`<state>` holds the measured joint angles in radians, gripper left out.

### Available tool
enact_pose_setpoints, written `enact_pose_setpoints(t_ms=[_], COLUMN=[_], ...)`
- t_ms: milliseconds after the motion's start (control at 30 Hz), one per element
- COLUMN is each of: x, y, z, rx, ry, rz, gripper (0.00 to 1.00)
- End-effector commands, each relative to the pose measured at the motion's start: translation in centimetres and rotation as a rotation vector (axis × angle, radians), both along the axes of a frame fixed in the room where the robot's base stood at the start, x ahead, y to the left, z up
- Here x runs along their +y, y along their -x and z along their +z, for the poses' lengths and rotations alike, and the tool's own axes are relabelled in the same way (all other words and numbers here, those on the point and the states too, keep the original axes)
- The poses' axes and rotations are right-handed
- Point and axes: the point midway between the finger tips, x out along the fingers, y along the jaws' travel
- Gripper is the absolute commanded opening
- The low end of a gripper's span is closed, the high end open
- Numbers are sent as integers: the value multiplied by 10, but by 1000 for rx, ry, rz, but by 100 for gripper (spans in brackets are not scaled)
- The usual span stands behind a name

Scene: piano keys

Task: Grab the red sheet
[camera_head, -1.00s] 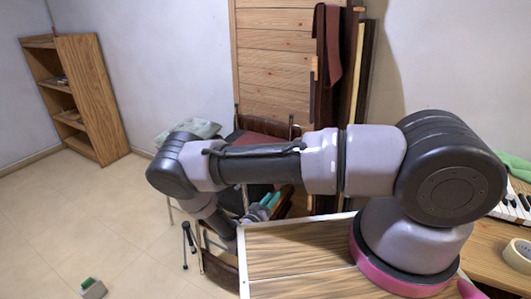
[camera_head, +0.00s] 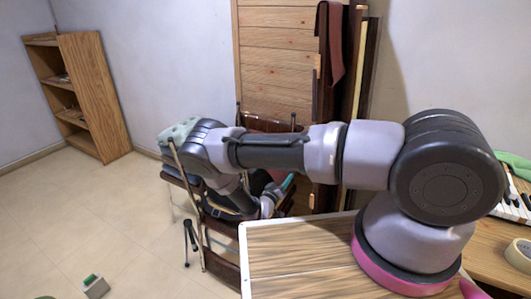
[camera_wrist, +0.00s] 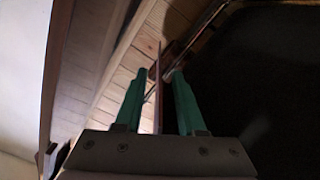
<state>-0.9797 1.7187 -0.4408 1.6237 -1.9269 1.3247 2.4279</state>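A dark red sheet (camera_head: 337,48) hangs over the top of the upright boards at the back wall in the head view. My gripper (camera_head: 287,182) is low beside the chairs, well below the sheet and to its left, partly hidden by my arm. In the wrist view, the teal fingers of my gripper (camera_wrist: 156,78) stand apart. A thin brownish edge shows between them; I cannot tell what it belongs to or whether it touches a finger. I cannot make out the red sheet for certain in the wrist view.
Chairs (camera_head: 222,262) with dark frames crowd my forearm. A pale green cushion (camera_head: 178,132) lies by my elbow. A wooden table (camera_head: 300,250) is in front, with piano keys (camera_head: 512,205) at right. A wooden shelf (camera_head: 95,90) stands far left. The left floor is mostly clear.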

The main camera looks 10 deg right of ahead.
Motion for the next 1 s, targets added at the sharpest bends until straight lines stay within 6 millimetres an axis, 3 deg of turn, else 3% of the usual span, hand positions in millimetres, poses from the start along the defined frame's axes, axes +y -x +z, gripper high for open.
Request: enact_pose_setpoints(t_ms=[100,200,1000], x=[0,0,1], y=[0,0,0], z=[0,0,0], rx=[0,0,0], ry=[0,0,0], rz=[0,0,0], gripper=[35,0,0])
